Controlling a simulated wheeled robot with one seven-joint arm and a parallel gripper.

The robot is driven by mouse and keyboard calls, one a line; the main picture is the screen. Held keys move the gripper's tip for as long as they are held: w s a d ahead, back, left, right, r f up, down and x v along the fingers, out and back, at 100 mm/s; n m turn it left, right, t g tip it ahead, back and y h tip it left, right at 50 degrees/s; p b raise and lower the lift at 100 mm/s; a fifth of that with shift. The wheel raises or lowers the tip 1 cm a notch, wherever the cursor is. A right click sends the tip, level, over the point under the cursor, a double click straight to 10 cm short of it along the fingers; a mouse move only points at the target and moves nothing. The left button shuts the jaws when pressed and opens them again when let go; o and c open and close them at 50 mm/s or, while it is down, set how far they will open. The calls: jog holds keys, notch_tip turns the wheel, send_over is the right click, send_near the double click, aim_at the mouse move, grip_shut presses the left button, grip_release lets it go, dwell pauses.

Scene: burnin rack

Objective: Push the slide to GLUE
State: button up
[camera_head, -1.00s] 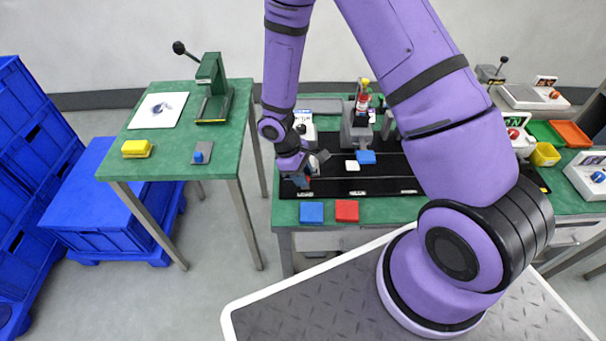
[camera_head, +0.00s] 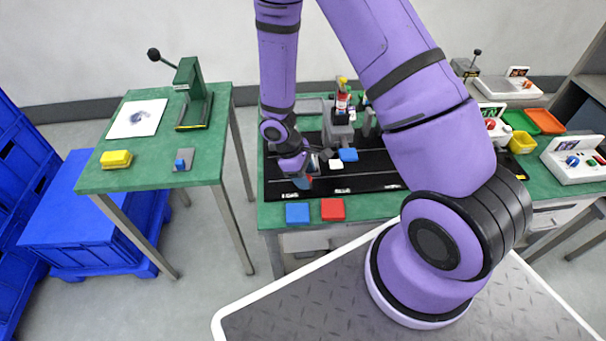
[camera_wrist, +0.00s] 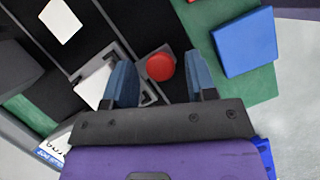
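A round red knob (camera_wrist: 160,67) shows in the wrist view over a black track, apparently the slide's handle. My gripper (camera_wrist: 161,85) has its two blue-grey fingers open, one on each side of the knob, with a visible gap at both. In the head view my gripper (camera_head: 303,180) is low over the left front of the black track board (camera_head: 355,181), and its fingers and the knob are largely hidden there. White labels (camera_head: 391,188) lie along the board's front edge; their text is too small to read, so I cannot tell which is GLUE.
Blue (camera_head: 298,213) and red (camera_head: 333,209) squares lie at the bench's front edge. A blue block (camera_head: 348,154) and a white block (camera_head: 336,164) are on the board, right of my gripper. A separate green table (camera_head: 150,178) with a lever press (camera_head: 190,95) stands left.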

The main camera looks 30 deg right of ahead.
jog(key=v, duration=1)
jog(key=shift+r, duration=0.4)
jog(key=shift+w+a, duration=0.1)
jog(key=shift+a, duration=0.05)
jog(key=shift+c, duration=0.3)
